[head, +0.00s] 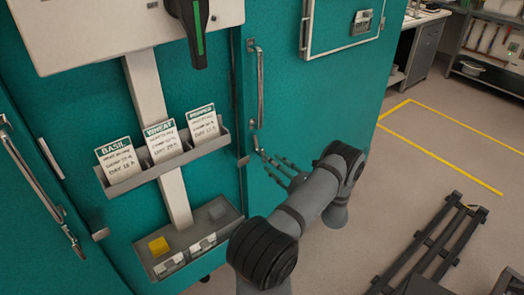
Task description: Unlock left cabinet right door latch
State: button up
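The teal cabinet front fills the left and middle of the head view. A door at the right of the card panel carries a long vertical metal handle (260,88). A small grey tab (243,161) sits at the door's edge below that handle; I cannot tell whether it is the latch or whether it is locked. My gripper (262,156) is just below the handle's lower end and to the right of the tab. Its thin fingers look spread apart with nothing between them. I cannot tell whether a fingertip touches the door.
A grey card rack (206,148) and a lower tray (218,236) with a yellow block (158,246) jut out left of my gripper. A black lever with a green stripe (198,35) hangs above. Another long handle (32,180) is at the far left. Floor right is partly clear.

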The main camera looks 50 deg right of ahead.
aim_at(261, 154)
jog(key=p+x, duration=0.1)
jog(key=x, duration=0.6)
jog(key=shift+c, duration=1.1)
jog(key=c, duration=0.7)
grip_shut()
